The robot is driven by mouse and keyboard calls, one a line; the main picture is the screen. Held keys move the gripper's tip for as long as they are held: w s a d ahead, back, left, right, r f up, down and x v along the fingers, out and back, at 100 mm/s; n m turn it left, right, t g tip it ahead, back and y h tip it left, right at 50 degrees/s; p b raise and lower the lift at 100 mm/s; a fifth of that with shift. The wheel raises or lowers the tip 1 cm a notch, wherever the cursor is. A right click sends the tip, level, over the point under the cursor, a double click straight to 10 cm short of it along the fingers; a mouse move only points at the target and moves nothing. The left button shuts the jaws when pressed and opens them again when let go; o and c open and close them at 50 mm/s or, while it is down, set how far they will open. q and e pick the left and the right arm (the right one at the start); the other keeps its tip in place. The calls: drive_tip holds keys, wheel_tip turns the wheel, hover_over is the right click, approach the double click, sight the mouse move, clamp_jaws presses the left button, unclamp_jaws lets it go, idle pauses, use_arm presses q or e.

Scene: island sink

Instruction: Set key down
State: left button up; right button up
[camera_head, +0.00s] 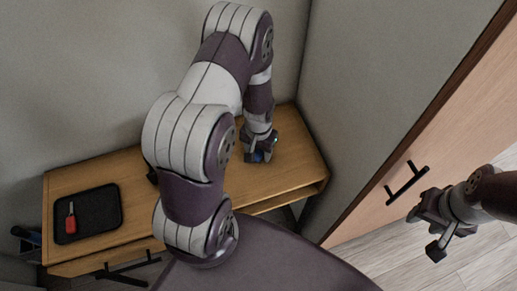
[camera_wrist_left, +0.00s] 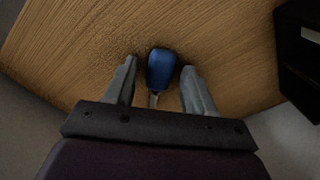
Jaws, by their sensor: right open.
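A blue-handled key (camera_wrist_left: 160,69) with a metal shaft is between the fingers of my left gripper (camera_wrist_left: 159,66) in the left wrist view. Gaps show on both sides of the handle, so the fingers are open around it. The key appears to lie on or just above the wooden table; exact contact is hard to tell. In the head view my left gripper (camera_head: 260,153) is low over the right part of the table, and a bit of blue shows there. My right gripper (camera_head: 436,228) is open and empty at the right, away from the table.
The wooden table (camera_head: 290,165) stands against the walls. A black tray (camera_head: 105,208) at its left end holds a red-handled item (camera_head: 71,222). A black object (camera_wrist_left: 300,45) is at the upper right in the wrist view. A wooden door with a black handle (camera_head: 407,182) is at right.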

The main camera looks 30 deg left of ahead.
sight(260, 154)
use_arm(q)
drive_tip(key=shift+r, duration=0.1)
wheel_tip(260, 154, up, 13)
drive_tip(key=s+d+r+m+t, duration=0.1)
drive_tip(key=s+d+r, duration=0.4)
drive_tip(key=s+d, duration=0.1)
drive_tip(key=shift+s+d+r, duration=0.15)
drive_tip(key=shift+r, duration=0.25)
idle(0.7)
